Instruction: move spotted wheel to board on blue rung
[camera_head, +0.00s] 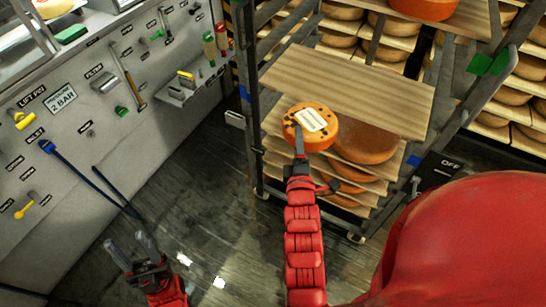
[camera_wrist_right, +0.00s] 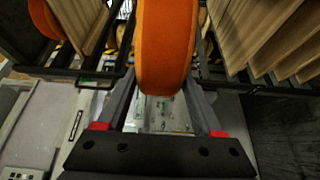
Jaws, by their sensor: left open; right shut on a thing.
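The spotted wheel (camera_head: 322,137) is orange with dark spots and a white label on its face. My right gripper (camera_head: 299,145) is shut on it and holds it in front of the rack. In the right wrist view the wheel (camera_wrist_right: 165,50) shows edge-on between the two fingers. A bare wooden board (camera_head: 345,88) lies in the rack just behind and above the wheel. Blue marks (camera_head: 245,93) are on the rack's left post and right post (camera_head: 413,160), close to that board's level. My left gripper (camera_head: 132,252) is open and empty, low at the left above the floor.
A higher board (camera_head: 455,18) carries an orange wheel (camera_head: 425,7), with a green mark (camera_head: 490,62) on the post beside it. Below the bare board, a large wheel (camera_head: 365,143) sits on a lower shelf. A tool wall (camera_head: 75,130) stands at the left.

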